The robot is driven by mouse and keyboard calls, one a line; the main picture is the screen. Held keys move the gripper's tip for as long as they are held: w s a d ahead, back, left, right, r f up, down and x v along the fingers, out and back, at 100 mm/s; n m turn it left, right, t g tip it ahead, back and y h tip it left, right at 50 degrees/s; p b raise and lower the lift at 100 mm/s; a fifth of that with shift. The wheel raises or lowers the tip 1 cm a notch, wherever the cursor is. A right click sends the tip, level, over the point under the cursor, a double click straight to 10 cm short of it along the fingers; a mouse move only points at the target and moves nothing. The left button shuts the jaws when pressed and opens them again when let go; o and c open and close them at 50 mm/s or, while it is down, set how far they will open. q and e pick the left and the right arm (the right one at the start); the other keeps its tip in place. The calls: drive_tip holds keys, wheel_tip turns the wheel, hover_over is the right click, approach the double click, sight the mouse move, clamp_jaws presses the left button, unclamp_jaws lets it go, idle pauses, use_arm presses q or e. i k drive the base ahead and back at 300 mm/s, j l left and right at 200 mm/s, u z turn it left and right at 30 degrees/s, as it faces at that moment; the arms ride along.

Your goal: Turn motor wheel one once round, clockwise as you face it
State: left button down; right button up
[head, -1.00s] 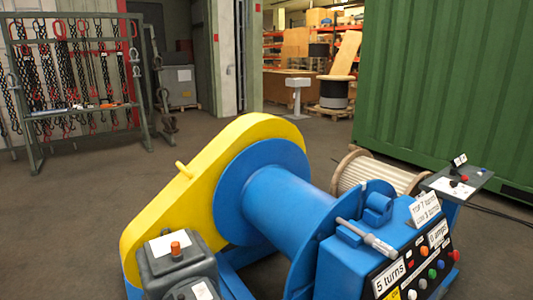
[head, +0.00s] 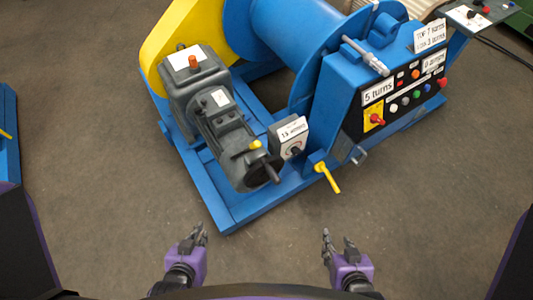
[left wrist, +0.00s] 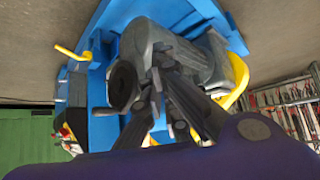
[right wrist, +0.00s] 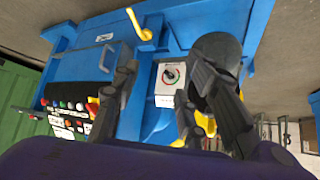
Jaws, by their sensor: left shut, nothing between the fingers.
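The grey motor (head: 225,125) lies along the left side of the blue winch frame. At its near end is a dark round wheel (head: 257,177) with a small handle; no number is readable on it. The wheel also shows in the left wrist view (left wrist: 122,84), beside the fingers, and in the right wrist view (right wrist: 215,47), partly behind a finger. My left gripper (head: 199,232) is shut and empty, in front of the frame and left of the wheel. My right gripper (head: 337,238) is open and empty, in front and to the right. Neither touches the wheel.
A small dial box (head: 290,137) stands right of the motor. A yellow lever (head: 327,177) sticks out at the frame's front right. The control panel (head: 405,95) is further right. Another blue part (head: 8,140) shows at the left edge. Floor before the frame is clear.

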sight(268, 169)
drive_tip(key=i+j, duration=0.1)
drive_tip(key=j, duration=0.9)
drive_tip(key=i+j+z, duration=0.1)
drive_tip(key=j, duration=0.35)
drive_tip(key=j+z, duration=0.1)
drive_tip(key=j, duration=0.35)
drive_tip(key=z, duration=1.65)
drive_tip(key=j, duration=0.1)
